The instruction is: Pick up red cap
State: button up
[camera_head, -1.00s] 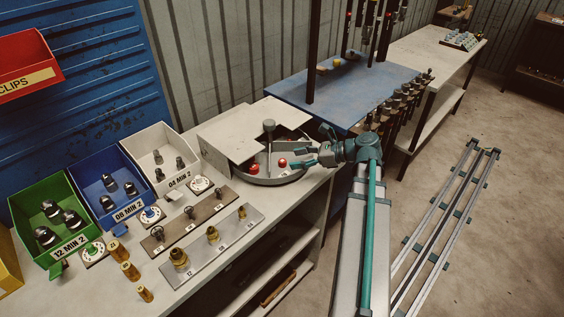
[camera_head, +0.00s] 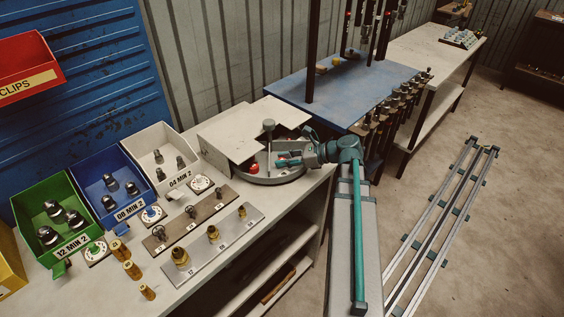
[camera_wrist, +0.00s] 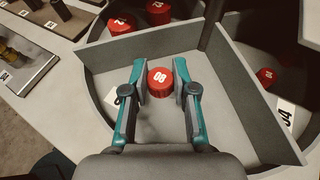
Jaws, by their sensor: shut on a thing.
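In the wrist view a red cap marked 08 (camera_wrist: 160,82) sits between the two fingers of my gripper (camera_wrist: 160,80), in a compartment of the round grey tray (camera_wrist: 240,120). The fingers are shut on its sides. In the head view my gripper (camera_head: 287,160) reaches into the round tray (camera_head: 272,181) from the right, and its fingers mostly hide the cap. Whether the cap touches the tray floor is unclear. Other red caps, one marked 12 (camera_wrist: 121,24) and one marked 04 (camera_wrist: 266,76), lie in neighbouring compartments.
Grey divider walls (camera_wrist: 238,90) stand close to the fingers. A grey post (camera_head: 269,135) rises from the tray's middle, with a pale cover plate (camera_head: 230,135) beside it. Bins (camera_head: 165,158), brass fittings (camera_head: 181,257) and dials stand on the bench to the left.

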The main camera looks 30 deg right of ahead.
jog(key=shift+r, duration=0.1)
dwell(0.3)
jog(key=shift+r, duration=0.65)
jog(key=s+r+b, duration=0.6)
jog(key=s+r, duration=0.5)
jog(key=s, duration=0.3)
jog(key=shift+r+b, duration=0.2)
jog(key=shift+b, duration=0.15)
